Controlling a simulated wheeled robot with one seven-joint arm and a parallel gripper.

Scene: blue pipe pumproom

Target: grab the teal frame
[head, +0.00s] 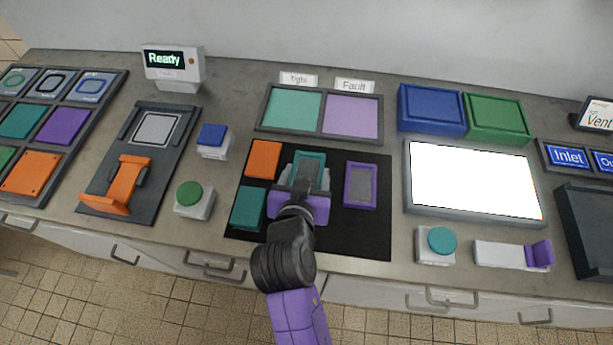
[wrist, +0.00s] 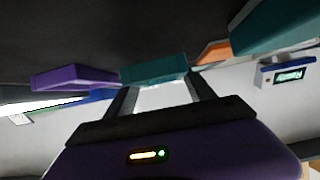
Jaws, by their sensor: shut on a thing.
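The teal frame (head: 310,157) is at the middle of the black mat (head: 345,235) in the head view, partly hidden by my gripper. My gripper (head: 303,177) reaches over the mat from the front and is shut on the frame. In the wrist view the teal frame (wrist: 154,70) sits between the two fingertips of my gripper (wrist: 160,90). Whether the frame touches the mat or is lifted is hard to tell.
On the mat lie a purple frame (head: 360,185) to the right, an orange block (head: 263,159) and a teal block (head: 247,207) to the left. Behind is a tray with teal and purple panels (head: 292,110). A bright white panel (head: 474,180) lies to the right.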

